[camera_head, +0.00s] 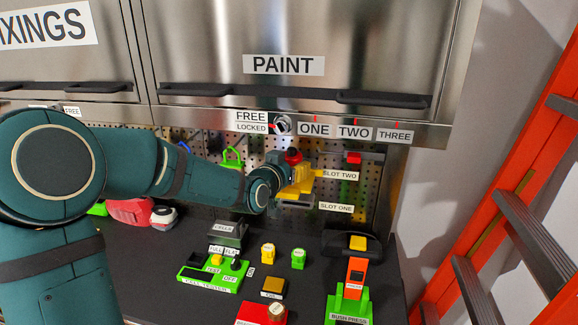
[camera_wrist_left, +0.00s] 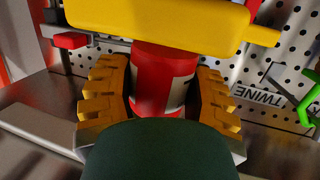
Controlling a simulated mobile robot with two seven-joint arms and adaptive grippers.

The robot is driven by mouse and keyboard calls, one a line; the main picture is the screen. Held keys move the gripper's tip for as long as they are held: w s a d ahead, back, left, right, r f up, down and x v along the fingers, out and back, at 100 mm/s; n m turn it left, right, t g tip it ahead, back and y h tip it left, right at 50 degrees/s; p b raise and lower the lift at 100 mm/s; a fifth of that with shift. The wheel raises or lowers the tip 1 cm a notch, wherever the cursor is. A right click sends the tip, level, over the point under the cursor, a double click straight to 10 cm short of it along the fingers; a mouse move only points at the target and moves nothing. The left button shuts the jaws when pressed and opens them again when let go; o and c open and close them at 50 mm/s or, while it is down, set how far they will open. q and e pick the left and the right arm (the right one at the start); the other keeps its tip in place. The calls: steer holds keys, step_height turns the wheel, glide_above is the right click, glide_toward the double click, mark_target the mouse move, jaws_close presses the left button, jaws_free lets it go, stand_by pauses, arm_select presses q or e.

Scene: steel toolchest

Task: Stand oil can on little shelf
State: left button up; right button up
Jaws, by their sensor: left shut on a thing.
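The oil can is a red cylinder with a pale band; it shows in the left wrist view (camera_wrist_left: 158,75), and its red top shows in the head view (camera_head: 293,156). My left gripper (camera_head: 297,173) is shut on it, with a yellow ridged finger on each side in the left wrist view (camera_wrist_left: 162,95). The can looks about upright. The little shelf seems to be the yellow piece (camera_head: 304,189) on the pegboard beside SLOT TWO; it also shows large in the left wrist view (camera_wrist_left: 160,14). It hides the can's base, so I cannot tell whether they touch. My right gripper is out of view.
A red holder (camera_head: 353,158) sits right of the can on the pegboard. A steel cabinet (camera_head: 300,50) overhangs above. A green cell tester (camera_head: 210,278), a bush press (camera_head: 349,305) and small yellow and green parts stand on the dark bench below. An orange ladder (camera_head: 490,190) stands at right.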

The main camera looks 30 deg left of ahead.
arm_select(q)
steer(key=shift+w+a+p, duration=0.2)
steer(key=shift+w+p, duration=0.1)
steer(key=shift+w, duration=0.35)
steer(key=shift+w+f, duration=0.1)
steer(key=shift+w, duration=0.1)
steer(key=shift+f+b, duration=0.5)
steer(key=shift+b, duration=0.4)
steer(key=shift+f+b, duration=0.4)
steer(key=shift+b, duration=0.1)
steer(key=o, duration=1.3)
steer(key=shift+s, duration=0.1)
steer(key=s+r, duration=0.2)
steer(key=s, duration=0.9)
steer(key=shift+s, duration=0.4)
steer(key=shift+f, duration=0.1)
